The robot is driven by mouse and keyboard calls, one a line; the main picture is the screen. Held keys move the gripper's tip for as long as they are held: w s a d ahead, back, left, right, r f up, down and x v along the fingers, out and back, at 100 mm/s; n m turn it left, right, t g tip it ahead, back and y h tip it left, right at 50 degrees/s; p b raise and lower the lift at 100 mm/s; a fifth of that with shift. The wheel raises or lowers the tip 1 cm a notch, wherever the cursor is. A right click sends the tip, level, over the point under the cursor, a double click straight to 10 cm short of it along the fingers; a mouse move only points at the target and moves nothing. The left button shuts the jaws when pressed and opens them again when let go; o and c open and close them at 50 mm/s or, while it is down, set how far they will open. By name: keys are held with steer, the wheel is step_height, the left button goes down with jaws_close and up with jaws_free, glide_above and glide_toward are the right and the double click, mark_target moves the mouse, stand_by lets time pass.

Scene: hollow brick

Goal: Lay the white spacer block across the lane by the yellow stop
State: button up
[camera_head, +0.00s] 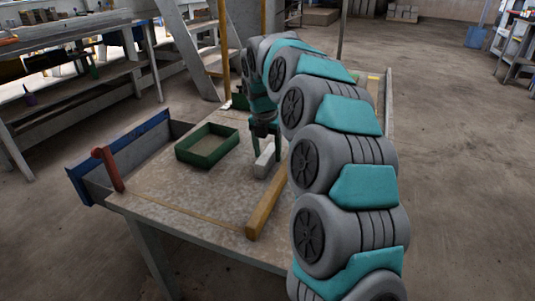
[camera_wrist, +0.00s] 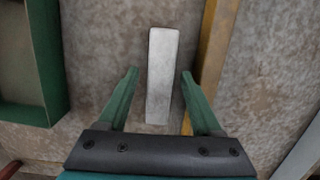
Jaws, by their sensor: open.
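The white spacer block (camera_head: 264,161) lies on the table beside the wooden rail, its long side roughly along it. In the wrist view the block (camera_wrist: 161,72) points away from me, and its near part is between my two green fingers. My gripper (camera_head: 266,150) is over the block, pointing down. In the wrist view my gripper (camera_wrist: 160,74) is open, with a gap on each side of the block. A small yellow piece (camera_head: 374,77), perhaps the stop, shows at the far right end of the table. My arm hides most of the lane.
A wooden rail (camera_head: 266,209) runs along the table right of the block; it also shows in the wrist view (camera_wrist: 216,45). A green tray (camera_head: 207,161) stands to the left. A blue-edged bin (camera_head: 90,184) and a red post (camera_head: 113,170) are at the left edge.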

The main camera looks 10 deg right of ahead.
mark_target(266, 157)
step_height(266, 157, up, 11)
steer(key=s+a, duration=0.1)
steer(key=shift+s+r, duration=0.2)
steer(key=shift+s, duration=0.05)
steer(key=s+f+m, duration=0.3)
steer(key=s+m, duration=0.4)
steer(key=s, duration=0.3)
steer(key=s+f+m+g, duration=0.1)
steer(key=s+f+m, duration=0.2)
steer(key=s+m, duration=0.3)
steer(key=s+f+m+g, duration=0.1)
steer(key=s+f+m, duration=0.2)
steer(key=s+m, duration=0.4)
steer(key=shift+s+d+f+m+y, duration=0.1)
steer(key=shift+s+d+m+y, duration=0.05)
steer(key=shift+s, duration=2.1)
steer(key=shift+s+d+f+m+y, duration=0.1)
steer(key=shift+s+m+y, duration=0.05)
steer(key=shift+s, duration=2.1)
steer(key=s+f+m, duration=0.3)
steer(key=s+m, duration=0.1)
steer(key=s, duration=0.2)
steer(key=s+f+m+g, duration=0.1)
steer(key=s+f+m, duration=0.2)
steer(key=s, duration=0.3)
steer(key=shift+d+f+m, duration=0.25)
steer(key=shift+f+m, duration=0.05)
steer(key=shift+m, duration=0.5)
